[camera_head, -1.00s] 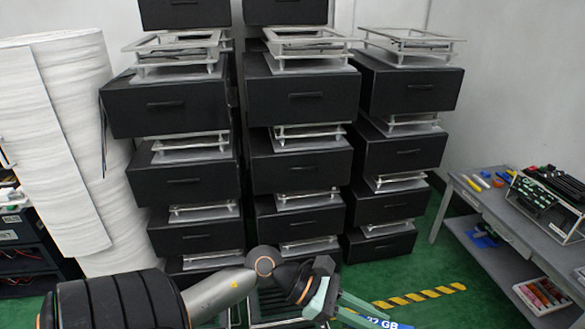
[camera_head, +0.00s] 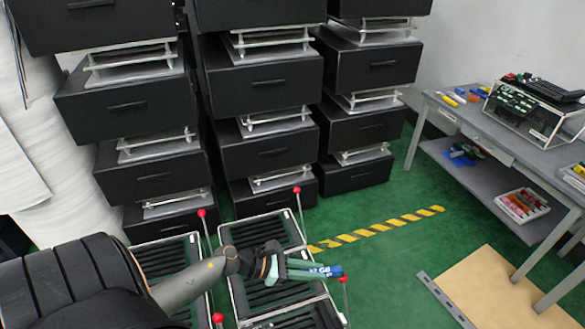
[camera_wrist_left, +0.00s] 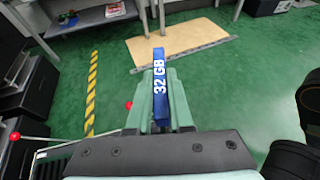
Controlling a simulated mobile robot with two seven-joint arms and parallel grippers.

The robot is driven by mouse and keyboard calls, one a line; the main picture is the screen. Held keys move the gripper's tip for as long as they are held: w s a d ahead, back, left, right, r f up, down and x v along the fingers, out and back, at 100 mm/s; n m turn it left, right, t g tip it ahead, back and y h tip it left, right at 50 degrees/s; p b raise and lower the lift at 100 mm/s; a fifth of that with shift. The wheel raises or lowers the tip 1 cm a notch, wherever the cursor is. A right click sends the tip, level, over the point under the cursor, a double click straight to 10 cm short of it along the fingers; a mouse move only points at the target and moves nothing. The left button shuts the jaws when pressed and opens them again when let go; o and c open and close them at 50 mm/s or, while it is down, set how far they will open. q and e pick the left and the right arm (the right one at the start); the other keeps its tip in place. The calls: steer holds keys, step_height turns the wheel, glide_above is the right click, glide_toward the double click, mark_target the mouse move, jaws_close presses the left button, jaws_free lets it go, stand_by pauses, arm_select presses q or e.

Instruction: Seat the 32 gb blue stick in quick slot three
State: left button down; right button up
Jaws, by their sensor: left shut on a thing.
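The blue stick, marked 32 GB (camera_head: 325,270), is held in my left gripper (camera_head: 300,268). In the left wrist view, the stick (camera_wrist_left: 159,85) stands out lengthwise between the two green fingers (camera_wrist_left: 161,103), its label readable. In the head view, black slotted fixtures in pale frames lie below: one at the left (camera_head: 160,262), one at the middle (camera_head: 255,230) and one at the bottom edge (camera_head: 300,320). Levers with red knobs (camera_head: 297,190) stand by them. I cannot tell which slot is number three. My right gripper is not in view.
Stacks of black drawers (camera_head: 265,85) stand behind the fixtures. A grey workbench (camera_head: 480,125) with a black device (camera_head: 535,105) is at the right. A tan board (camera_head: 500,295) lies on the green floor (camera_head: 400,250), beside yellow-black tape (camera_head: 375,230).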

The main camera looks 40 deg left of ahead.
arm_select(q)
steer(key=s+a+f+n+t+y+b, duration=0.1)
steer(key=f+b, duration=0.4)
steer(key=f, duration=0.8)
steer(key=s+a+f+n+t+y+b, duration=0.1)
steer(key=f+b, duration=0.5)
steer(key=f, duration=0.8)
steer(key=shift+s+a+n+b, duration=0.3)
steer(key=shift+s+a, duration=0.3)
steer(key=shift+s, duration=0.4)
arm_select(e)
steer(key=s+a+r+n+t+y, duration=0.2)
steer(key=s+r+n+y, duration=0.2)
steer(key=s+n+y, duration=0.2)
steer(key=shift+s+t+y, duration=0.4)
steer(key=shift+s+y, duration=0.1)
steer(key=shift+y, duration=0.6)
arm_select(q)
steer(key=shift+f+b, duration=2.5)
steer(key=shift+f, duration=0.4)
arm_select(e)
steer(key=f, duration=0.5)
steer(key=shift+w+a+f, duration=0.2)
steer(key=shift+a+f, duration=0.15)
arm_select(q)
steer(key=shift+f+y, duration=0.3)
steer(key=shift+f, duration=0.75)
